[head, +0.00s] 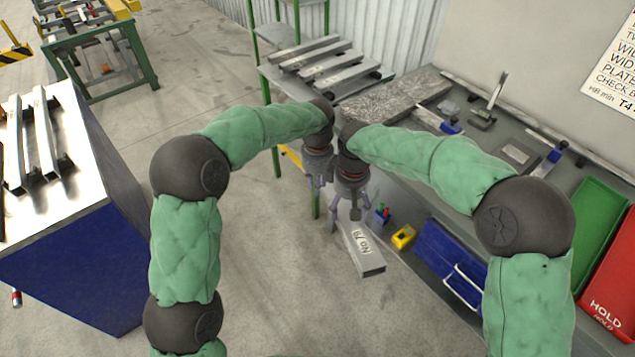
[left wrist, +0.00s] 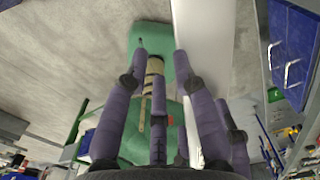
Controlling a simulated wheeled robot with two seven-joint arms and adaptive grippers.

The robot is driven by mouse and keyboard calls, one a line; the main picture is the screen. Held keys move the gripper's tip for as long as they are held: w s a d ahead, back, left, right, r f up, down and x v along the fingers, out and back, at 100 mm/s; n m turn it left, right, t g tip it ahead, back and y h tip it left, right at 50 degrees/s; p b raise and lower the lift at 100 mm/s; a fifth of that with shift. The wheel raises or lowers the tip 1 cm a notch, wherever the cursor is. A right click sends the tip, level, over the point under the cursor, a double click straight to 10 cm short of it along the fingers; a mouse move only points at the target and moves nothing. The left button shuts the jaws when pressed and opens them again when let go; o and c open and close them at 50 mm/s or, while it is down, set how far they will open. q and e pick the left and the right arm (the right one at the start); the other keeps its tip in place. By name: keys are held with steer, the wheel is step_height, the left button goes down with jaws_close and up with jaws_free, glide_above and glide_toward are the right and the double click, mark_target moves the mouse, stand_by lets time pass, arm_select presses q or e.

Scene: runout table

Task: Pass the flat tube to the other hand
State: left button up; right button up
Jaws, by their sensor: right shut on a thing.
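The flat tube (head: 362,250) is a long grey metal box section with a dark number on its face. In the head view it hangs tilted below my right gripper (head: 351,218), which is shut on its upper end. My left gripper (head: 316,200) is close beside the right one, on its left and slightly higher. In the left wrist view my left gripper (left wrist: 161,56) has its fingers spread with nothing between them. The pale tube (left wrist: 203,40) runs past just right of these fingers. Its held end is partly hidden by the fingers.
The grey workbench (head: 515,155) with tools, a green tray (head: 597,222) and a red tray (head: 617,275) is at right. A rack (head: 325,65) with metal bars stands behind.

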arm_select(q)
steer(key=o, duration=1.1)
steer(key=shift+r, duration=0.1)
steer(key=shift+o, duration=0.2)
